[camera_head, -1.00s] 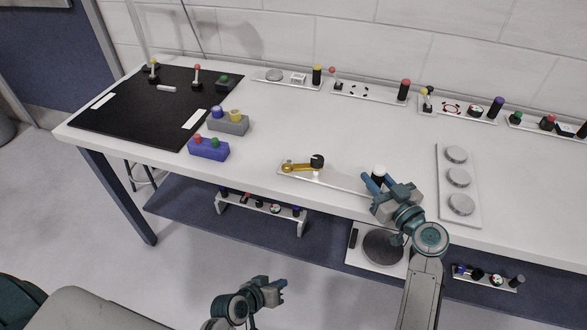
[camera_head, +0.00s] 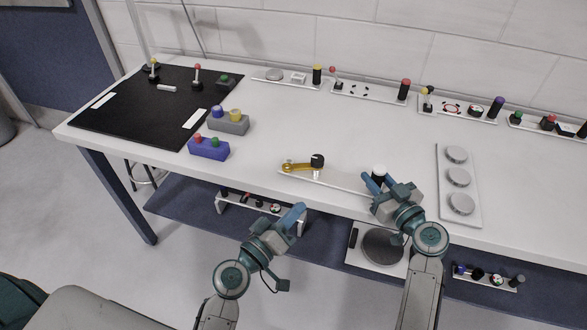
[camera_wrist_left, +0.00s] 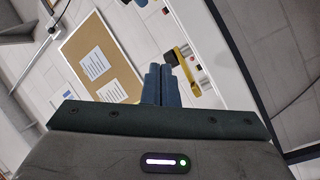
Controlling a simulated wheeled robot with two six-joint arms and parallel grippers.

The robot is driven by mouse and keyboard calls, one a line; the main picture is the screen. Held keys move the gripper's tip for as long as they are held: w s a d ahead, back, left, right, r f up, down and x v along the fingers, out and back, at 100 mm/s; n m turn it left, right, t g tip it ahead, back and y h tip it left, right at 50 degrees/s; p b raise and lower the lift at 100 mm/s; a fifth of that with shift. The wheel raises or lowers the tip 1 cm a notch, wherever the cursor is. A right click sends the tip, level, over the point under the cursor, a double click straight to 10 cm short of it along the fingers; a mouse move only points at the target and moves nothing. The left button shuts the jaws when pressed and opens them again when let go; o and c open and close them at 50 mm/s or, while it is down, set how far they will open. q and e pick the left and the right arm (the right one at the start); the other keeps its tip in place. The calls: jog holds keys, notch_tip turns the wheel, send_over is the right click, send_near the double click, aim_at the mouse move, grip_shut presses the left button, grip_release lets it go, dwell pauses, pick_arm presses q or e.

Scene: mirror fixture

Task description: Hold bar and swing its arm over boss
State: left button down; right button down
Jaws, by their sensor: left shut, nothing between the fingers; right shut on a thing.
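The bar (camera_head: 345,184) is a long white strip lying near the table's front edge. A gold arm (camera_head: 299,167) lies along its left end, beside an upright black boss (camera_head: 317,160). A white post with a dark top (camera_head: 379,171) stands at the bar's right end. My right gripper (camera_head: 373,181) is shut at this post; its fingers partly hide the contact. My left gripper (camera_head: 299,211) is shut and empty, in front of the table edge, below and apart from the gold arm. In the left wrist view, its fingers (camera_wrist_left: 161,85) are together, with the gold arm (camera_wrist_left: 181,54) beyond them.
A blue block (camera_head: 208,149) and a grey block (camera_head: 229,122) with coloured knobs stand left of the bar. A white plate with grey discs (camera_head: 459,206) lies to the right. Several fixtures line the back. The table's middle is clear.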

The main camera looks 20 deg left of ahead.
aim_at(294, 170)
pick_arm(q)
jog(key=shift+w+a, duration=0.6)
jog(key=shift+w, duration=0.75)
jog(key=shift+w+a, duration=0.6)
jog(key=shift+w, duration=0.75)
jog(key=shift+w+a, duration=0.6)
jog(key=shift+w, duration=0.75)
jog(key=shift+w, duration=0.15)
jog(key=shift+w+a, duration=0.15)
jog(key=shift+w, duration=0.1)
jog(key=shift+w+a, duration=0.3)
jog(key=shift+w, duration=0.4)
jog(key=shift+w+a, duration=0.1)
jog(key=shift+w, duration=0.05)
jog(key=shift+w+a+r, duration=0.15)
jog(key=shift+r, duration=0.2)
dwell(0.6)
